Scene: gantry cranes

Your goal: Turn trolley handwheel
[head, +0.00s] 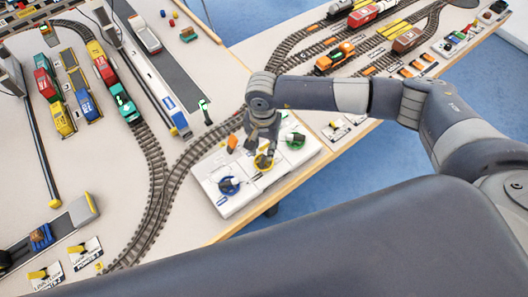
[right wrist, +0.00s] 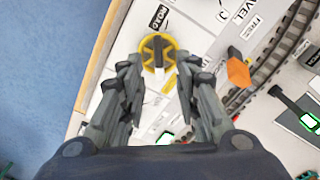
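A white control panel (head: 216,184) at the table's front edge carries a blue handwheel (head: 229,186), a yellow handwheel (head: 263,162) and a green handwheel (head: 295,140). I cannot tell by label which is the trolley's. My right gripper (head: 264,150) points down over the yellow one and partly hides it in the head view. In the right wrist view, the yellow handwheel (right wrist: 158,50) with its dark cross bar lies just ahead of the fingertips. The gripper's two fingers (right wrist: 154,68) are apart with nothing between them. My left gripper is not in view.
Toy trains (head: 107,72) and crane legs stand at the left. Wagons (head: 335,58) stand on the right-hand tracks. Blue floor (head: 345,170) lies beyond the table edge.

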